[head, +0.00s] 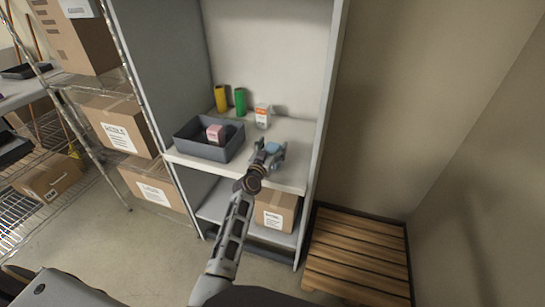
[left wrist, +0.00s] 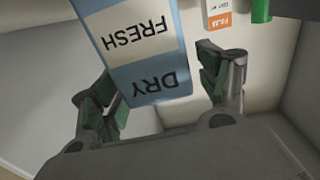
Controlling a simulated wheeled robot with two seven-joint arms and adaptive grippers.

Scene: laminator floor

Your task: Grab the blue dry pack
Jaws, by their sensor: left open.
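The blue dry pack (left wrist: 157,78) fills the middle of the left wrist view. It is light blue with a pale label, and the words DRY and FRESH read upside down. My left gripper (left wrist: 156,85) is open, with one green-padded finger on each side of the pack. A gap shows between the pack and the right finger; contact at the left finger is unclear. In the head view, my left gripper (head: 269,153) is over the front right of the cabinet shelf, and a blue patch of the pack (head: 272,147) shows between its fingers. My right gripper is out of view.
A dark bin (head: 190,147) with a pink box (head: 215,133) stands left on the shelf (head: 290,180). Yellow (head: 220,98) and green (head: 240,101) cylinders and a white-orange box (head: 263,115) stand behind. Cabinet walls flank the shelf. A wooden pallet (head: 358,256) lies right.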

